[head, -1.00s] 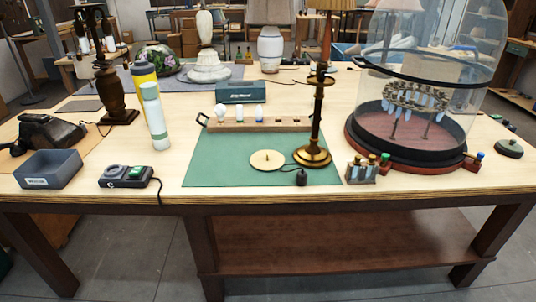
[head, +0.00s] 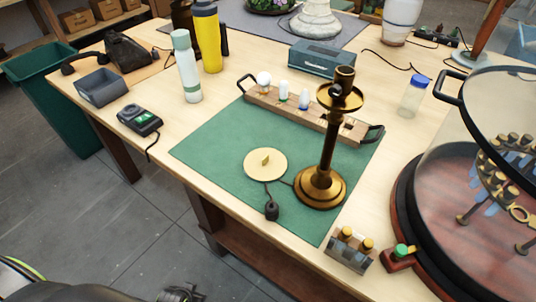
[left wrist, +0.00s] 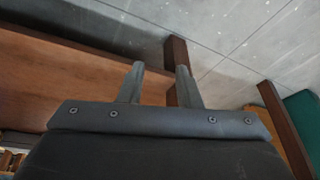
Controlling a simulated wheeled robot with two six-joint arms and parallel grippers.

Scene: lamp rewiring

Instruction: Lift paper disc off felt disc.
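A round cream disc (head: 265,164), which looks like the paper disc, lies flat on the green mat (head: 215,148) in the head view. A small tab stands up at its middle. I cannot make out a separate felt disc beneath it. The brass lamp (head: 322,165) stands just right of the disc, with a dark cord and plug (head: 271,209) in front. In the left wrist view my left gripper (left wrist: 160,72) has its two fingers apart, with nothing between them, below the table's height near floor and wooden table parts. My right gripper is not in view.
A wooden rack (head: 310,110) with several bulbs stands behind the disc. A small block holder (head: 351,249) and the glass dome's wooden base (head: 420,225) are at the right. A white bottle (head: 187,68) and grey bin (head: 101,87) stand left. The mat left of the disc is clear.

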